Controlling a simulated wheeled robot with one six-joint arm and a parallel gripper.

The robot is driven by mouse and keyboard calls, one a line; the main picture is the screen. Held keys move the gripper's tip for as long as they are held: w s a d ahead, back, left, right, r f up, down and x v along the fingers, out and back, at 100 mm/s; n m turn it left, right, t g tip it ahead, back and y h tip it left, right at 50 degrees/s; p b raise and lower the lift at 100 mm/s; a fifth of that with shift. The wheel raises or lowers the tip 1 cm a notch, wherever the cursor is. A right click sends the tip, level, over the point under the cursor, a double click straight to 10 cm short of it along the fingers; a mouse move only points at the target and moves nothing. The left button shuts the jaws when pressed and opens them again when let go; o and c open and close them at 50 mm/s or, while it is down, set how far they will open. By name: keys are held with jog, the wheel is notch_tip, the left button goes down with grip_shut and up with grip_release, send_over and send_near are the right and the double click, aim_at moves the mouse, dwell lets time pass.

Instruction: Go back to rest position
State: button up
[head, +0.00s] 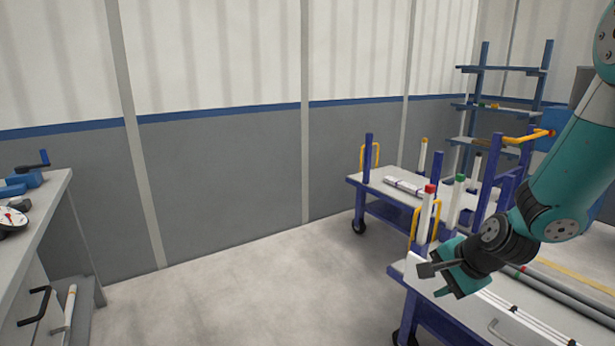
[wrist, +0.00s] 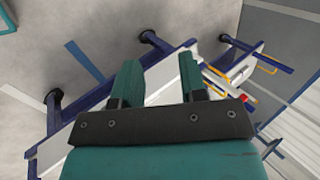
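Pipes (head: 530,322) lie along the front cart's top, partly hidden by my arm. A white pipe with a red cap (head: 426,215) and one with a green cap (head: 455,204) stand upright behind the gripper.
A second blue cart (head: 355,179) with a white bundle (head: 403,187) stands behind. A blue rack (head: 480,105) is at the back right. A workbench (head: 48,205) with a gauge (head: 10,220) is at the left. The middle floor (head: 260,285) is clear.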

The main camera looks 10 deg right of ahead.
jog(key=s+a+r+n+g+y, duration=0.1)
jog(key=s+a+r+n+g, duration=0.1)
jog(key=s+a+r+n, duration=0.35)
jog(key=s+a+r+n+g+y, duration=0.1)
jog(key=s+a+r+n, duration=0.15)
jog(key=a+n, duration=0.6)
jog(key=s+a+r+n+g, duration=0.3)
jog(key=s+a+r+n, duration=0.35)
jog(key=s+a, duration=0.35)
notch_tip(320, 180, up, 13)
jog(key=s+d+n+p, duration=0.1)
jog(key=s+p, duration=0.1)
jog(key=p, duration=1.1)
jog(key=shift+n, duration=0.35)
jog(key=shift+s+d+f, duration=0.1)
